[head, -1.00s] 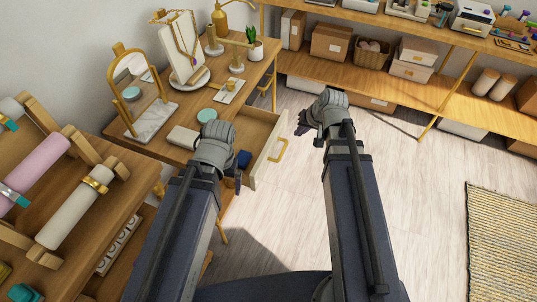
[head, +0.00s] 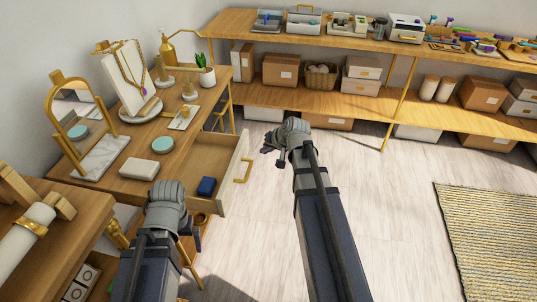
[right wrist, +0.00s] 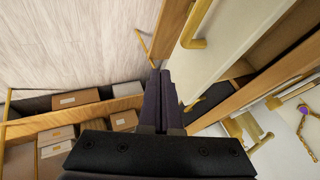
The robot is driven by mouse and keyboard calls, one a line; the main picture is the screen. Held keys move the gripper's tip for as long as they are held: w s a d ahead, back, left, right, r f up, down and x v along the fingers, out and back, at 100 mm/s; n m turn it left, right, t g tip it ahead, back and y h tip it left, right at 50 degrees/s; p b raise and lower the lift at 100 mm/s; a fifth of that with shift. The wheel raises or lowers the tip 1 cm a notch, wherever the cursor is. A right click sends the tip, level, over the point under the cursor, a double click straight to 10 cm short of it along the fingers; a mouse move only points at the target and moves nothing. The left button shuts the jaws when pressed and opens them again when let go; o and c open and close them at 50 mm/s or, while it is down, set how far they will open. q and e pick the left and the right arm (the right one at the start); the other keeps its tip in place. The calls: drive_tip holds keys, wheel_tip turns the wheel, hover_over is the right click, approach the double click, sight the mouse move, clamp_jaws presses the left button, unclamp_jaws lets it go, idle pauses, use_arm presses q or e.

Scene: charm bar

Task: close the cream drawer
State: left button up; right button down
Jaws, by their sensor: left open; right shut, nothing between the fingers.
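The cream drawer (head: 233,175) stands pulled out from the wooden table (head: 150,178), with a gold handle (head: 242,170) on its front. A dark blue box (head: 206,186) lies inside it. In the right wrist view the drawer front (right wrist: 207,40) and handle (right wrist: 192,43) are at the upper right. My right gripper (head: 270,150) is to the right of the drawer front, apart from the handle; its fingers (right wrist: 160,75) are shut and empty in the wrist view. My left gripper (head: 190,232) is low, near the table's front edge and the drawer's near side; its fingertips are partly hidden.
On the table are a mirror (head: 80,120), a necklace stand (head: 125,75), a plant (head: 206,72), a white box (head: 139,169) and a teal round (head: 163,145). Shelves with boxes (head: 281,69) line the back. Floor right of the drawer is clear, up to a rug (head: 490,235).

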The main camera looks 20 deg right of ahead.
drive_tip(key=shift+w+a+f+b, duration=0.55)
drive_tip(key=shift+w+a+f, duration=0.25)
drive_tip(key=shift+w+a, duration=0.3)
drive_tip(key=shift+w+a+f+b, duration=0.5)
drive_tip(key=shift+w+a+f, duration=0.35)
drive_tip(key=shift+w, duration=0.3)
drive_tip(key=shift+a+r, duration=0.1)
drive_tip(key=shift+a, duration=0.05)
hover_over(201, 165)
drive_tip(key=w+d, duration=0.2)
drive_tip(key=w, duration=0.3)
drive_tip(key=shift+s, duration=0.15)
drive_tip(key=shift+d, duration=0.1)
drive_tip(key=shift+s, duration=0.15)
